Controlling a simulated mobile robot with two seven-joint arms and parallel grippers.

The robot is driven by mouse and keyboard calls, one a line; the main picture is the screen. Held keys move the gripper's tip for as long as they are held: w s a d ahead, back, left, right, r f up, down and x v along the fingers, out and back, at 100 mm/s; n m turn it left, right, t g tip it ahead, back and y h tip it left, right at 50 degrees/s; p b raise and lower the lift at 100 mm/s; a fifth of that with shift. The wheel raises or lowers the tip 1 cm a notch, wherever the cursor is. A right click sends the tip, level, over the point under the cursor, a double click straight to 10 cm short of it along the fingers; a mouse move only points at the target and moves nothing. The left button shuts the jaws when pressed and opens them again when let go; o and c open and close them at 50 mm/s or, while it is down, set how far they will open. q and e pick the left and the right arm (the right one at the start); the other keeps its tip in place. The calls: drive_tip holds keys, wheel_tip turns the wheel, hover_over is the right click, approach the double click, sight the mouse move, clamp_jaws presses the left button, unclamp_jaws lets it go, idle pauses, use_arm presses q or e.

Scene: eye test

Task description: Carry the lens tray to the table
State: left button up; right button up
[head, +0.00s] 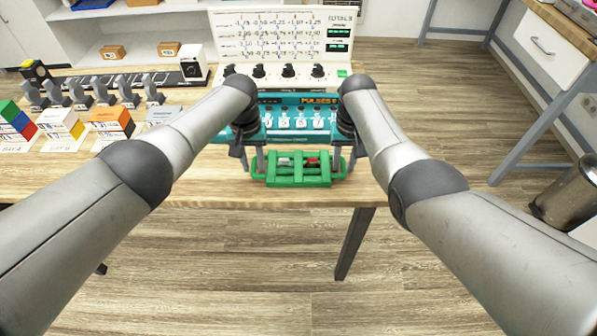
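The green lens tray (298,182) is at the front edge of the wooden table (225,185), close in front of a teal device. Inside it I see a small red piece (312,162) and a pale piece (285,161). I cannot tell whether the tray touches the tabletop. My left gripper (252,162) is at the tray's left end, and my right gripper (345,162) is at its right end. Both point down, with their fingers apart on either side of the end handles. Firm contact with the handles is not clear.
The teal device (297,104) with a "PULSES" display and a white panel with knobs (283,45) stand behind the tray. Coloured boxes (110,122) and several grey stands (100,92) fill the table's left. Another bench (550,40) and a metal bin (566,192) are right; floor between is clear.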

use_arm(q)
drive_tip(key=shift+o, duration=0.8)
use_arm(e)
drive_tip(key=shift+o, duration=0.8)
use_arm(q)
drive_tip(key=shift+r, duration=0.1)
wheel_tip(320, 180, up, 12)
use_arm(e)
wheel_tip(320, 180, up, 12)
use_arm(q)
drive_tip(key=shift+f, duration=0.2)
